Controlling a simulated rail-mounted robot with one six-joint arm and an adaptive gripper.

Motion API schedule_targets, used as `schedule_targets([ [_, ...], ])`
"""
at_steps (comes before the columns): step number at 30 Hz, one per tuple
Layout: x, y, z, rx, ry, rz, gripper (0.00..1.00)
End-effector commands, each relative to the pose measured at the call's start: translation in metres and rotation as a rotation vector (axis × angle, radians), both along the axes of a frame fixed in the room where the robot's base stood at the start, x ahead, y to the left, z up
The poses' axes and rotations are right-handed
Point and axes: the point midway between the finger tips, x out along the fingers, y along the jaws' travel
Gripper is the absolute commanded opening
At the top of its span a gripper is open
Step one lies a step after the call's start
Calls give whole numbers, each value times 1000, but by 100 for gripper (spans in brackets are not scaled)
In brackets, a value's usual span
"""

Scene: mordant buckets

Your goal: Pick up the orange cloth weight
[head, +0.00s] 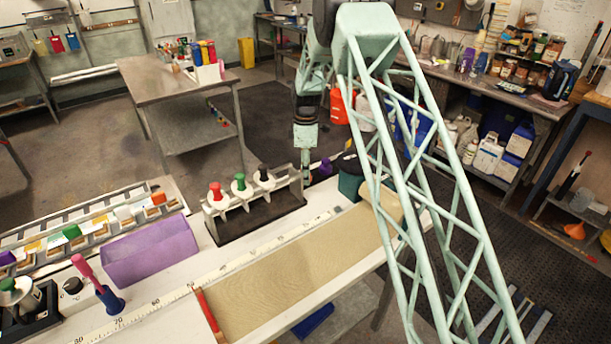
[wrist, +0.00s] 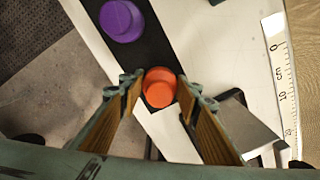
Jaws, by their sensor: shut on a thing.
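The orange cloth weight (wrist: 160,88) is a round knobbed piece between my fingertips in the wrist view. My gripper (wrist: 158,90) is shut on it, with one finger on each side. The weight is over a black strip (wrist: 152,48); I cannot tell whether it touches the strip. A purple cloth weight (wrist: 122,20) stands on the same strip, beyond the orange one. In the head view my gripper (head: 306,178) points down beside the rack, and the purple weight (head: 325,167) shows to its right. The orange weight is not clear in the head view.
A dark green block (head: 350,180) is close on the right. A ruler (head: 250,258) and tan cloth (head: 300,270) lie in front. A purple bin (head: 150,247) is farther left.

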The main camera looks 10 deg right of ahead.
Motion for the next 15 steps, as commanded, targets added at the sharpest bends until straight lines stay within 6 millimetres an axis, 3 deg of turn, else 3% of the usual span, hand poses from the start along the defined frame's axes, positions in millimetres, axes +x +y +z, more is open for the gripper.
schedule_targets([
  [15, 1, 0, 35, 0, -3, 0, 14],
])
